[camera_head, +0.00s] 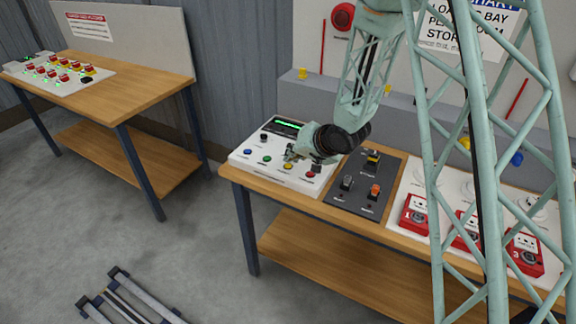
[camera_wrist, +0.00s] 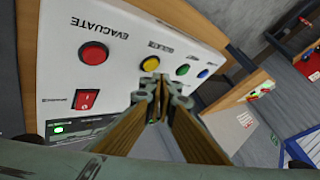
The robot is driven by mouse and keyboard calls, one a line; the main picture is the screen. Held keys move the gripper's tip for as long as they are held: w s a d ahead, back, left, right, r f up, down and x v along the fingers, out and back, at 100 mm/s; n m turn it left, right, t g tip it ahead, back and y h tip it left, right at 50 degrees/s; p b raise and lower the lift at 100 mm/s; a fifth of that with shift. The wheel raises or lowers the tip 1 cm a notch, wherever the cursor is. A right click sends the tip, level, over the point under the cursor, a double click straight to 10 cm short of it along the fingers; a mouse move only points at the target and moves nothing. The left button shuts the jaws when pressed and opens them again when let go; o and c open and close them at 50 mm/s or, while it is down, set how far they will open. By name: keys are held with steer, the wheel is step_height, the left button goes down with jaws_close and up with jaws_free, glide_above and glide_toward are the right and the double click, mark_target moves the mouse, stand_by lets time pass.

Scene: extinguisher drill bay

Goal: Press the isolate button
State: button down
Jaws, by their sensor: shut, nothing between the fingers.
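The isolate button is the yellow round button (camera_wrist: 151,63) on a white sloped panel (camera_wrist: 60,70), with the label ISOLATE beside it. In the head view the yellow button (camera_head: 288,166) sits between a green button (camera_head: 267,159) and a red one (camera_head: 310,174). My gripper (camera_wrist: 160,88) is shut and empty, its fingertips pointing at the panel close to the yellow button. In the head view my gripper (camera_head: 289,155) is just above that button. I cannot tell whether the tips touch it.
The EVACUATE red button (camera_wrist: 93,53), green button (camera_wrist: 182,70) and blue button (camera_wrist: 203,75) flank the yellow one. A red rocker switch (camera_wrist: 86,99) is also on the panel. A dark switch panel (camera_head: 340,205) and red numbered boxes (camera_head: 415,216) stand to the right.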

mark_target(290, 166)
steer(key=shift+r+p, duration=2.3)
steer(key=shift+r, duration=0.25)
